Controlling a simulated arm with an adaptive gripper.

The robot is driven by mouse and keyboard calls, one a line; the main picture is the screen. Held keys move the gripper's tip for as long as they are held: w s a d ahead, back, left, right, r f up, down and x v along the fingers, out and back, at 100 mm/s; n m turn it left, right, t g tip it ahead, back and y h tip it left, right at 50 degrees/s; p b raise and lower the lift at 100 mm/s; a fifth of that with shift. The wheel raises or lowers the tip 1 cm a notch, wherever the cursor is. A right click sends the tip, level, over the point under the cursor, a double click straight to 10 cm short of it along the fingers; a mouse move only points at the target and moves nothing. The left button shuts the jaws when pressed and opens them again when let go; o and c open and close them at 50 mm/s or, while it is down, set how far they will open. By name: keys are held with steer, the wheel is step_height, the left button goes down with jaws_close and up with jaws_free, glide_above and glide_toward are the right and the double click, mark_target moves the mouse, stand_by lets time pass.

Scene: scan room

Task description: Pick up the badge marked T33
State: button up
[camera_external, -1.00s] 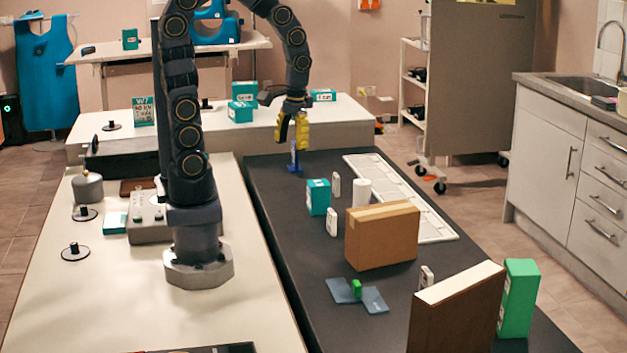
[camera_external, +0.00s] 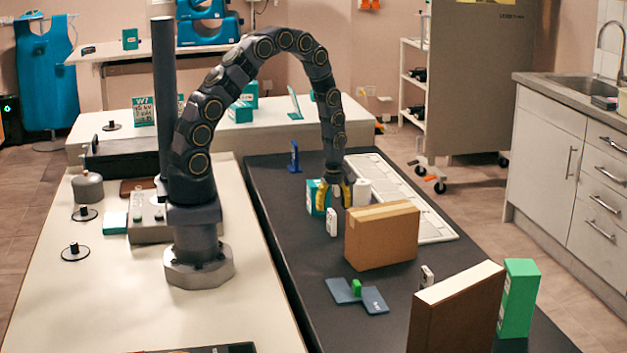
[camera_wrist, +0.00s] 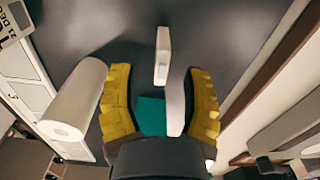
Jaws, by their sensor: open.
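My gripper (camera_external: 338,200) is open, pointing down over the dark table, between a teal box (camera_external: 318,197) and a white cylinder (camera_external: 361,193). In the wrist view its yellow fingers (camera_wrist: 160,85) are spread. A thin white badge-like piece (camera_wrist: 162,55) stands ahead of the fingertips, apparently the same as the upright one in the external view (camera_external: 332,222). A second pale piece (camera_wrist: 175,105) shows between the fingers beside the teal box (camera_wrist: 152,116), partly hidden. Another small white badge (camera_external: 427,277) stands behind the brown board. I cannot read T33 on any of them.
A cardboard box (camera_external: 382,240) stands close in front of the gripper. A white tray (camera_external: 437,232) lies to the right. A blue stand (camera_external: 295,157) is at the back. A tall brown board (camera_external: 455,310) and green box (camera_external: 518,298) stand in front.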

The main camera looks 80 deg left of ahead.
mark_target(332, 223)
step_height(332, 223, down, 6)
steer(key=shift+s+a+r, duration=0.1)
steer(key=shift+r, duration=0.05)
jaws_close()
